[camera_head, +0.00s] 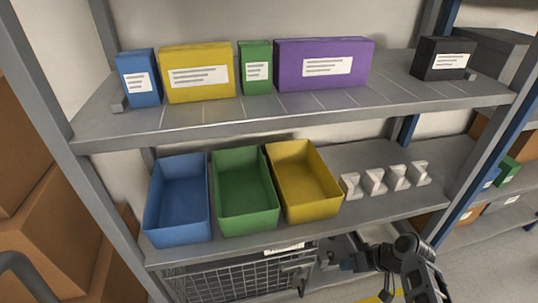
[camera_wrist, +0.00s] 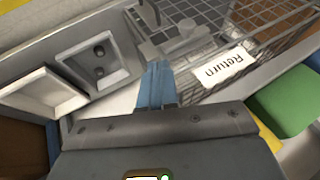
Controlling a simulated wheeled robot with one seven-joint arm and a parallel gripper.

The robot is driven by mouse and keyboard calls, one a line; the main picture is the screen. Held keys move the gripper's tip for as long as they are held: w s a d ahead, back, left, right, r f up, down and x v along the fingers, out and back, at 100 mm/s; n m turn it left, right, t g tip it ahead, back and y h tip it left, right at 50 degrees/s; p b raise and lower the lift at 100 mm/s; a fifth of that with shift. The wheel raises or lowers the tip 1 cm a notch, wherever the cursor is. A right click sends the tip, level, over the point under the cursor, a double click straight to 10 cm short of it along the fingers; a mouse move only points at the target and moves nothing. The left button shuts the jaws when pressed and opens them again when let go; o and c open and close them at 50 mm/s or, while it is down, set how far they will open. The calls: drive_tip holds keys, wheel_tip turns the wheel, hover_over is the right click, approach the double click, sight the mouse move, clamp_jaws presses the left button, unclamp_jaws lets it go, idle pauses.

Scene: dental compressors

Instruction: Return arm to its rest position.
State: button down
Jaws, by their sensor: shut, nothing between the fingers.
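My arm shows at the lower right of the head view, in front of the shelf's lower front edge. My gripper (camera_head: 346,264) points left from it, just right of the wire basket (camera_head: 235,283). In the wrist view the blue fingers of my gripper (camera_wrist: 155,84) are together, with nothing seen between them. They lie close to the wire basket with its "Return" label (camera_wrist: 222,67); I cannot tell whether they touch anything.
Blue (camera_head: 178,200), green (camera_head: 244,192) and yellow (camera_head: 303,182) open bins stand on the middle shelf, left of several small white pieces (camera_head: 374,181). Boxes, including a purple one (camera_head: 322,64), line the upper shelf. Brown cartons (camera_head: 62,225) stand at left. Open floor shows at lower right.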

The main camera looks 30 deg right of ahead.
drive_tip(key=s+a+r+t+h+p, duration=0.1)
drive_tip(key=s+a+r+h+p, duration=0.15)
drive_tip(key=s+a+r, duration=0.4)
drive_tip(key=s+a+r+t+h+p, duration=0.1)
drive_tip(key=s+a+r+h+p, duration=0.2)
drive_tip(key=s, duration=0.6)
drive_tip(key=s+a+r+n+t+p, duration=0.1)
drive_tip(key=s+a+r+t+p, duration=0.1)
drive_tip(key=r, duration=0.9)
drive_tip(key=s+a+r+n+t+y+p, duration=0.1)
drive_tip(key=s+a+r, duration=0.3)
drive_tip(key=r, duration=0.6)
drive_tip(key=s+a+r+n+t+y+p, duration=0.1)
drive_tip(key=s+a+r+t+p, duration=0.2)
drive_tip(key=r, duration=0.8)
drive_tip(key=shift+s+a+r+t, duration=0.15)
drive_tip(key=shift+s+r+t, duration=0.3)
drive_tip(key=shift+s, duration=0.8)
drive_tip(key=c, duration=1.8)
unclamp_jaws()
drive_tip(key=shift+f, duration=0.15)
